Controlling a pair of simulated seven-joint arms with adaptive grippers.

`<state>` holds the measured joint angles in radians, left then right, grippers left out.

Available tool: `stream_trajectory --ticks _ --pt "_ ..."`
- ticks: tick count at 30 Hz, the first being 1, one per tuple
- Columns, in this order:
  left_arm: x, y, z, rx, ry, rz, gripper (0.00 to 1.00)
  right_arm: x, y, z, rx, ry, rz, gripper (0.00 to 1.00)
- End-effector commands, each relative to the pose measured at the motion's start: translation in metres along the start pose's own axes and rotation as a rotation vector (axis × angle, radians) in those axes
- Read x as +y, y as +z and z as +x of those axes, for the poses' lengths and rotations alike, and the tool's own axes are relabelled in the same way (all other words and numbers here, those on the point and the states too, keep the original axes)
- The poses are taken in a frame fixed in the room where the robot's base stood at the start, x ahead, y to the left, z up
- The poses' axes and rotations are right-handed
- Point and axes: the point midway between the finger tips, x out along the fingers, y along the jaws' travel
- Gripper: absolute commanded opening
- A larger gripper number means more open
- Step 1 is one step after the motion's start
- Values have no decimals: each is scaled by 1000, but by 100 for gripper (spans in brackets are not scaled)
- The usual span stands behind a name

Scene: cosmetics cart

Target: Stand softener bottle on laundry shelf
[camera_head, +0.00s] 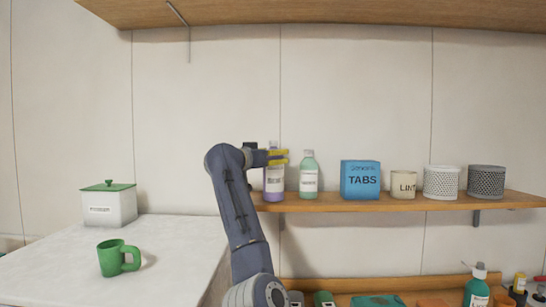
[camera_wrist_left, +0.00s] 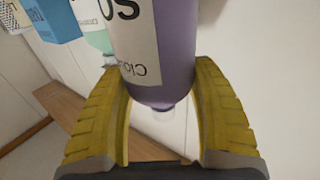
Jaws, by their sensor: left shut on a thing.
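The softener bottle (camera_head: 274,183) is purple with a white label. It stands upright at the left end of the wooden laundry shelf (camera_head: 340,204), its base at or just above the board; I cannot tell whether it touches. My left gripper (camera_head: 278,157) has its yellow fingers around the upper part of the bottle. In the left wrist view the bottle (camera_wrist_left: 175,60) sits between both fingers (camera_wrist_left: 162,115), with its narrow pale top towards the palm. My right gripper is not in view.
On the shelf, a green bottle (camera_head: 308,178) stands close right of the purple one. Further right are a blue TABS box (camera_head: 360,181), a LINT pot (camera_head: 403,185), a white basket (camera_head: 441,183) and a grey basket (camera_head: 486,182). A green mug (camera_head: 112,259) and lidded box (camera_head: 108,208) stand on the white surface.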

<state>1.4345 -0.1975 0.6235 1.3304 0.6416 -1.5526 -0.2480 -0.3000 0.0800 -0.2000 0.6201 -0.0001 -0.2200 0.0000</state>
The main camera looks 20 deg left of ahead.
Motion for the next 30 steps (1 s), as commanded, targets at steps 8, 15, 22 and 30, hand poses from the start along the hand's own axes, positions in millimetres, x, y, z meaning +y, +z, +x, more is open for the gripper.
stream_trajectory --ticks 8,15,22,30 --pt "0 0 -1 3 -1 1 14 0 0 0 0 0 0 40" --pt "0 2 0 1 -1 1 83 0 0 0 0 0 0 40" --pt "0 2 0 1 -1 1 84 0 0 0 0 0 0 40" --pt "-1 -2 -12 2 -2 2 84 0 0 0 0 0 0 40"
